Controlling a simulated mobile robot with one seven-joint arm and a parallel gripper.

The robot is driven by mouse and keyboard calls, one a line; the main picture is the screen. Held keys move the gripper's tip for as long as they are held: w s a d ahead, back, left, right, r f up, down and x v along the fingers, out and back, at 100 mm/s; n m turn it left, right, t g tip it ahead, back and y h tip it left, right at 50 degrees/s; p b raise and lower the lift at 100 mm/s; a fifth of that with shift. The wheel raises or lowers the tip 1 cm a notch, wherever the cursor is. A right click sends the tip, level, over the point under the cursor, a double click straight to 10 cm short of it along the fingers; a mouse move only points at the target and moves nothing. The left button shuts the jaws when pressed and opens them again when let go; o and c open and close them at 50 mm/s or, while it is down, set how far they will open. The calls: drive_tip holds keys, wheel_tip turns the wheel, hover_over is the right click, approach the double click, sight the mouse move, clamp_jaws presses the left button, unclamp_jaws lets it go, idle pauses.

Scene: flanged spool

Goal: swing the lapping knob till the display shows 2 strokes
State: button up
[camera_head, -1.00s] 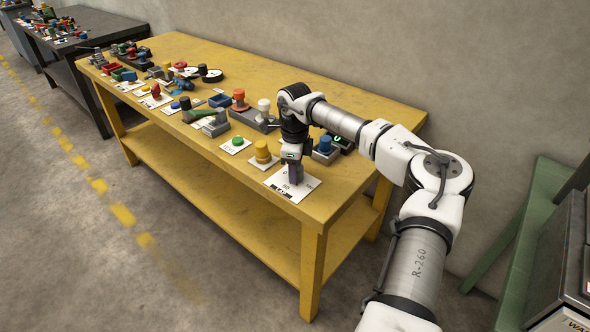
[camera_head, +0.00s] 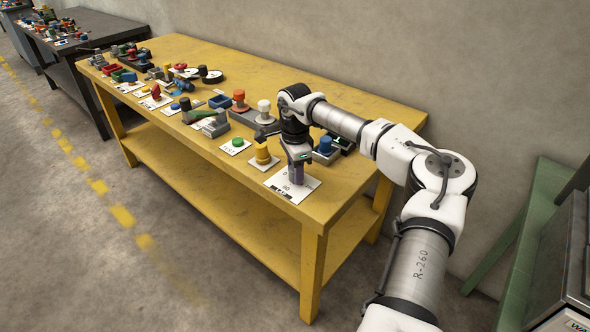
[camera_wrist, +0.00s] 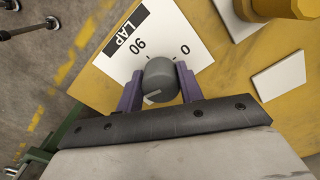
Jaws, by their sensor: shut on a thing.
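The lapping knob (camera_wrist: 161,80) is a dark grey round knob with a pale pointer line. It stands on a white plate (camera_wrist: 183,28) marked LAP, with 0 and 90 printed on it. My gripper (camera_wrist: 158,86) is shut on the knob, with a purple finger on each side of it. In the head view my gripper (camera_head: 297,173) points down over the same white plate (camera_head: 309,188) at the near right corner of the yellow table, and mostly hides the knob. I cannot make out a stroke reading in either view.
A yellow knob (camera_head: 262,153) stands just left of my gripper, and a green button (camera_head: 238,142) lies further left. A blue-topped device (camera_head: 325,145) is close behind. Several other controls fill the table's left. The back of the yellow table (camera_head: 360,98) is clear.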

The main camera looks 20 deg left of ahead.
idle(0.3)
drive_tip(key=o, duration=1)
wheel_tip(320, 180, up, 14)
drive_tip(key=b, duration=0.1)
drive_tip(key=shift+b, duration=0.4)
drive_tip(key=shift+f, duration=0.1)
idle(0.5)
